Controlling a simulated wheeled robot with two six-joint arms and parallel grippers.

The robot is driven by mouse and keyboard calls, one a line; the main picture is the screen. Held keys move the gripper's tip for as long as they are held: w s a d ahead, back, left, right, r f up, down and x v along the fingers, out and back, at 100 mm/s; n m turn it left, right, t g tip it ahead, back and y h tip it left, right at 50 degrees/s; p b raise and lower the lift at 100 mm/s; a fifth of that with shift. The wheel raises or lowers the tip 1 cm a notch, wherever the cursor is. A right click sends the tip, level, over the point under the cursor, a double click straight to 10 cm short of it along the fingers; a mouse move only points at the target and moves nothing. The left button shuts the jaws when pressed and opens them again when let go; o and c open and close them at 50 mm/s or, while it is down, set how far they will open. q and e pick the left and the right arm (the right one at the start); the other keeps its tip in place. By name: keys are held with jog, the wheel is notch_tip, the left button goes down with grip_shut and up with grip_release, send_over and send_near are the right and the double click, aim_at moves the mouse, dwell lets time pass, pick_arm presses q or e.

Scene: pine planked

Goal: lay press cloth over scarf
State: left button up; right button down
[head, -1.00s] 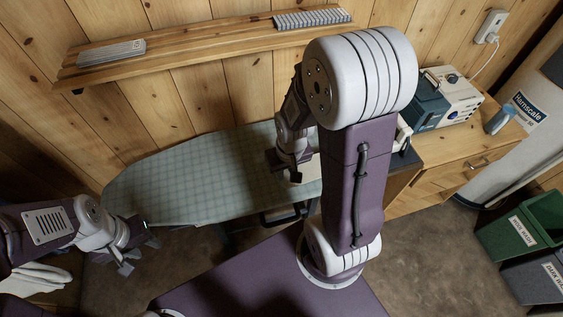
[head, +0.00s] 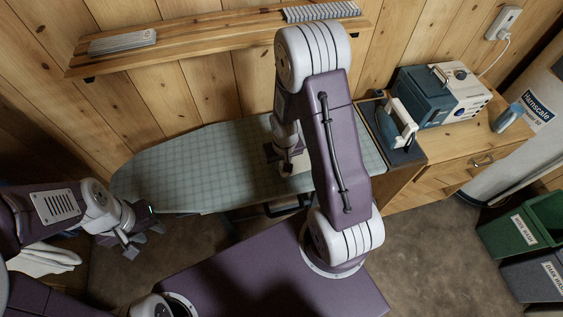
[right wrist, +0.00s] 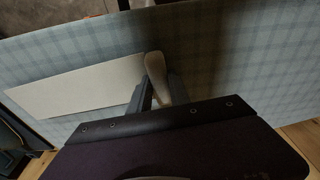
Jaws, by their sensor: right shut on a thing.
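A pale cream flat cloth (right wrist: 75,88) lies on the checked ironing board (right wrist: 255,60) in the right wrist view. A bulging beige piece, taken as the press cloth (right wrist: 156,70), stands up between the fingers of my right gripper (right wrist: 157,95), which is shut on it. I cannot tell whether it joins the flat cloth, or which part is the scarf. In the head view my right gripper (head: 280,152) is over the board (head: 190,165), with a cream patch (head: 296,166) beside it, partly hidden by my arm. My left gripper (head: 135,243) is open and empty off the board's near left edge.
An iron (head: 402,122) stands on a dark rest at the board's right end. A blue and white machine (head: 440,95) sits on the wooden cabinet (head: 440,165). A wall shelf (head: 220,38) runs behind. The board's left half is clear.

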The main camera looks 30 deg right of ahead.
jog(key=shift+f, duration=0.15)
jog(key=c, duration=1.2)
grip_release()
